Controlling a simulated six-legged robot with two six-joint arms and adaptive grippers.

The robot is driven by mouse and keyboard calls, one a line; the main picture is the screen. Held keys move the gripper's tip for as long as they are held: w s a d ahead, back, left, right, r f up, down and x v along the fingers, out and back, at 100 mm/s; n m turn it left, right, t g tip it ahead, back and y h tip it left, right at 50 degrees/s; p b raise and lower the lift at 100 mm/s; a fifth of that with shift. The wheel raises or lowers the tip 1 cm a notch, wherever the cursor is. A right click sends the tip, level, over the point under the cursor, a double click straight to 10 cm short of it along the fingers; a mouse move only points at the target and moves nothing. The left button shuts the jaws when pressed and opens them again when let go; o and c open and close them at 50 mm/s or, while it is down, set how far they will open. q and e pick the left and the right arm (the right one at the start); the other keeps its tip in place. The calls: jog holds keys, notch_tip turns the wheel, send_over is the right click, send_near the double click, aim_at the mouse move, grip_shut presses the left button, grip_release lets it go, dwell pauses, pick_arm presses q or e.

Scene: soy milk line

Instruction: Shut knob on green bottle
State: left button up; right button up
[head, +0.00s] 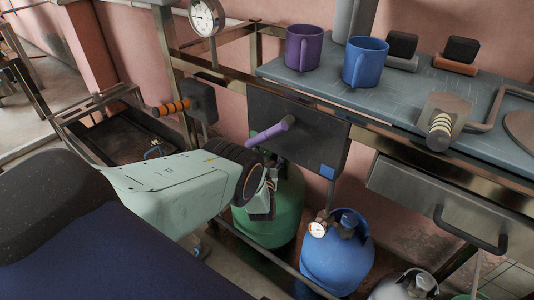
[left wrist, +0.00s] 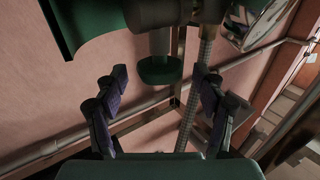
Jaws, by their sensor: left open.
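The green bottle (head: 275,225) stands below the table, beside a blue one. Its top is largely hidden in the head view by my left gripper (head: 263,197), which is at the bottle's upper part. In the left wrist view, a round dark green knob (left wrist: 160,70) hangs from a stem between the two fingers of my left gripper (left wrist: 159,78). The fingers are spread, with a gap on each side of the knob. Part of the green bottle (left wrist: 68,22) shows at the upper left. My right gripper is in neither view.
The blue bottle (head: 337,255) with a small gauge stands close on the right. A dark box with a purple lever (head: 270,132) is just above my left gripper. A purple mug (head: 304,48) and a blue mug (head: 365,62) stand on the table (head: 330,90).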

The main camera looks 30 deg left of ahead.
pick_arm(q)
jog(key=shift+b+x, duration=0.45)
jog(key=shift+x, duration=0.85)
jog(key=shift+r, duration=0.1)
jog(key=shift+c, duration=0.2)
jog(key=c, duration=1.1)
